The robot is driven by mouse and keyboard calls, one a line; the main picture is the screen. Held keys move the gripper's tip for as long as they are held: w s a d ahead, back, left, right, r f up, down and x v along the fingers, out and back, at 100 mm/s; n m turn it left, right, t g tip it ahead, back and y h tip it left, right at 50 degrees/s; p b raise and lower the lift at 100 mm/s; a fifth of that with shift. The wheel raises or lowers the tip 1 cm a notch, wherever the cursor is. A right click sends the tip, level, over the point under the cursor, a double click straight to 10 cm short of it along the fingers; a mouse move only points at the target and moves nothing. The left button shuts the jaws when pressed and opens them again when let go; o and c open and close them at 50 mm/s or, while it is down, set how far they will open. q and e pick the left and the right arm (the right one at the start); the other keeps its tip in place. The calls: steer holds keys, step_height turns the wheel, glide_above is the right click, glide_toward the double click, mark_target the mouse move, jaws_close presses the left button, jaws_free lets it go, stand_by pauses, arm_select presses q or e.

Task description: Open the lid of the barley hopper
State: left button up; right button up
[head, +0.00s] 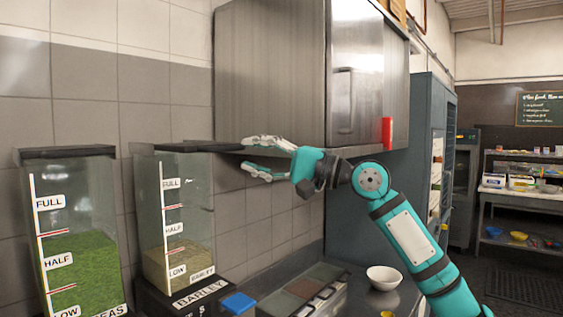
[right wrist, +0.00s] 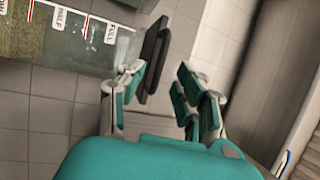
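The barley hopper (head: 187,215) is a clear bin with FULL, HALF and LOW marks, holding tan grain up to about the low mark. Its flat black lid (head: 190,146) lies across the top and looks closed. My right gripper (head: 246,153) is at the lid's right edge, fingers pointing left, one above and one below lid height. In the right wrist view the gripper (right wrist: 161,78) is open, with the dark lid (right wrist: 155,42) close to the left finger. I cannot tell whether they touch. My left gripper is out of view.
The peas hopper (head: 90,190) stands to the left, its black lid (head: 65,152) on. A steel cabinet (head: 270,75) hangs just above my right gripper. A white bowl (head: 384,278) and a blue item (head: 238,302) are on the counter below.

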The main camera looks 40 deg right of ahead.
steer(key=shift+v, duration=2.9)
